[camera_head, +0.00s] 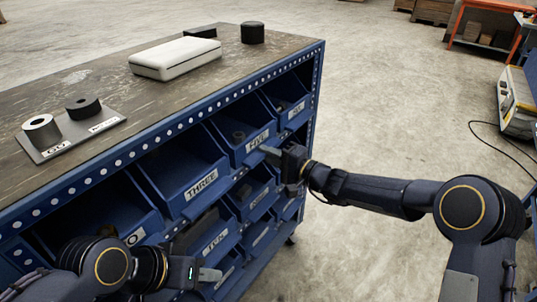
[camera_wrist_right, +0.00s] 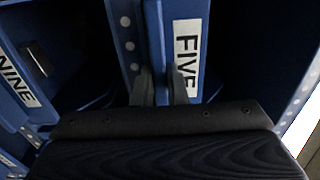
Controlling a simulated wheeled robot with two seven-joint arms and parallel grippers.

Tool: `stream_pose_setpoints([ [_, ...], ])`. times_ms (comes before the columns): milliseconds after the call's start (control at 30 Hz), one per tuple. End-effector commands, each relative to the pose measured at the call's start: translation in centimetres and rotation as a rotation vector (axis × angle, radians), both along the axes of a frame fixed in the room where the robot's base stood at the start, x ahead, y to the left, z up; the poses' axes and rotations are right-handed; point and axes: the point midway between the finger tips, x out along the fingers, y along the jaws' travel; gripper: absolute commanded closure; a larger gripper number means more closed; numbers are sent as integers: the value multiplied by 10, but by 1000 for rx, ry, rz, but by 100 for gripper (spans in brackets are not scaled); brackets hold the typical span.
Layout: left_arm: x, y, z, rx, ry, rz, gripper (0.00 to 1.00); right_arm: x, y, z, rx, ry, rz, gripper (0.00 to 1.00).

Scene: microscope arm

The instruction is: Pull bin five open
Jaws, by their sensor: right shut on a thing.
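Bin five (camera_head: 236,133) is a blue open-topped bin in the upper row of the rack, with a white FIVE label on its front. Its front looks level with the neighbouring bins in the head view. My right gripper (camera_head: 273,155) is at the right part of that front. In the right wrist view, the fingers (camera_wrist_right: 161,85) are shut on the bin's front wall (camera_wrist_right: 156,45), beside the FIVE label (camera_wrist_right: 187,55). My left gripper (camera_head: 208,275) is low in front of the lower bins, apart from bin five; its finger gap does not show clearly.
Bin three (camera_head: 180,171) is left of bin five, another bin (camera_head: 284,97) right. Bin nine (camera_wrist_right: 15,80) shows in the wrist view. A white case (camera_head: 175,58), black cylinder (camera_head: 252,33) and labelled plate with rings (camera_head: 70,140) are on top.

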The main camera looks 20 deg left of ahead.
Motion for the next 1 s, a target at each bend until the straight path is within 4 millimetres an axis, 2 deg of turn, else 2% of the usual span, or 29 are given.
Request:
stream_pose_setpoints([
  [233,0,0,-2,0,0,0,64,-1,-2,-1,-1,0,-1,100],
  [367,0,0,-11,0,0,0,64,-4,-13,-4,-1,-1,-2,100],
  [467,0,0,-23,0,0,0,64,-8,-27,-5,-2,-2,-4,100],
  [700,0,0,-55,0,0,0,64,-26,-76,-6,-1,-4,-5,100],
  [1000,0,0,-78,0,0,0,64,-46,-128,-4,-4,-2,-3,100],
])
